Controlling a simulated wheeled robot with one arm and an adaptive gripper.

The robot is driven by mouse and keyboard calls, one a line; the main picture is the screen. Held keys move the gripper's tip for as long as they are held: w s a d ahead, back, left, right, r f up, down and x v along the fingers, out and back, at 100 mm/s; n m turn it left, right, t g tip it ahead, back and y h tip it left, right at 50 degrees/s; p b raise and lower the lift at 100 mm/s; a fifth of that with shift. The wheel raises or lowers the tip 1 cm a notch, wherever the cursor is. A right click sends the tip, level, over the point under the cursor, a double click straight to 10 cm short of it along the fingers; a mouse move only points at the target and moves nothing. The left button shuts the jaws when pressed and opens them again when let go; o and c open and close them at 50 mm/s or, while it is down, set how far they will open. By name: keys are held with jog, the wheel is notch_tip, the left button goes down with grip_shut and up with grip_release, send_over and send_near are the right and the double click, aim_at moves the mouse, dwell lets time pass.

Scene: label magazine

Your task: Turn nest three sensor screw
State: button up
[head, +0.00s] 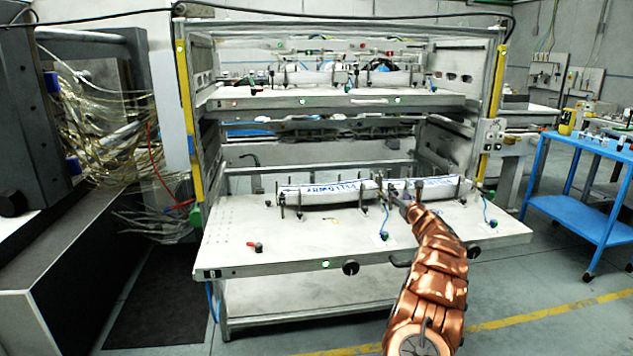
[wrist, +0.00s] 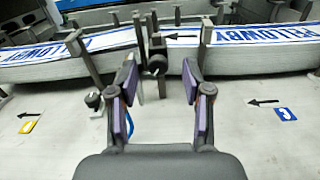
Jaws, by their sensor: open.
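My gripper (head: 408,196) reaches over the lower shelf in the head view. In the wrist view, my gripper (wrist: 159,78) is open and empty, with purple-padded fingers apart. A dark screw knob (wrist: 157,64) with a pale mark sits on an upright bracket between and just beyond the fingertips; contact is not visible. A second dark knob (wrist: 93,101) with a pale mark stands left of the left finger. Which nest each knob belongs to cannot be told. Label stacks (head: 325,191) with blue print lie behind the brackets, and also show in the wrist view (wrist: 262,48).
Thin upright posts (wrist: 82,55) stand close around the stack. A yellow tag (wrist: 28,127) and a blue tag (wrist: 285,114) lie flat. A blue cart (head: 575,205) stands right.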

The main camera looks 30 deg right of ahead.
jog(key=shift+s+a+f, duration=0.15)
jog(key=shift+s+a, duration=0.2)
jog(key=shift+s, duration=0.2)
jog(key=shift+s+a, duration=0.1)
jog(key=shift+s, duration=0.3)
jog(key=shift+s+a+b, duration=0.25)
jog(key=shift+s+b, duration=0.1)
jog(key=shift+s, duration=0.35)
jog(key=shift+v, duration=0.8)
jog(key=shift+s+a, duration=0.15)
jog(key=shift+s, duration=0.25)
jog(key=w+a+r+n+y+p, duration=0.1)
jog(key=w+a+r+n+y, duration=0.1)
jog(key=a, duration=0.8)
jog(key=w+a+r+n+y+p, duration=0.1)
jog(key=a+r+n+y, duration=0.4)
jog(key=a, duration=0.5)
jog(key=w+a+r+n+y+p, duration=0.1)
jog(key=w+a+r+n+y, duration=0.2)
jog(key=a, duration=0.8)
jog(key=shift+w+r+n+y, duration=0.3)
jog(key=shift+r+n, duration=0.6)
jog(key=shift+r, duration=0.5)
